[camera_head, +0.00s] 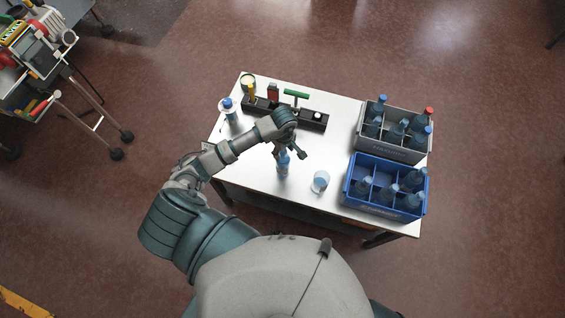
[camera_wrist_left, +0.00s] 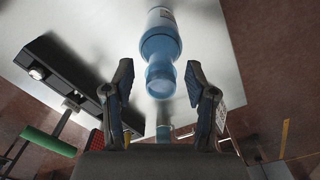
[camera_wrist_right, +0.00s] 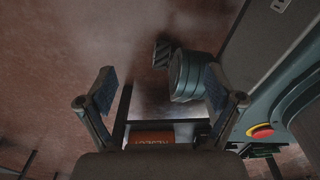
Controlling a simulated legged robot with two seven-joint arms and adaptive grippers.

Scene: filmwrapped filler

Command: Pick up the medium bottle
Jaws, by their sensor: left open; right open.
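A blue bottle (camera_head: 283,163) stands on the white table near its front edge. In the left wrist view the bottle (camera_wrist_left: 161,45) is seen from its cap end, in front of my fingers. My left gripper (camera_head: 291,152) is over the bottle's top in the head view. My left gripper (camera_wrist_left: 163,105) is open, with the bottle's cap just beyond and between the fingertips, not gripped. My right gripper (camera_wrist_right: 158,85) is open and empty, away from the table top. It is not visible in the head view. Which bottle is the medium one I cannot tell for sure.
A clear cup (camera_head: 320,181) stands right of the bottle. A grey crate (camera_head: 394,150) and a blue crate (camera_head: 376,206) with bottles fill the table's right side.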

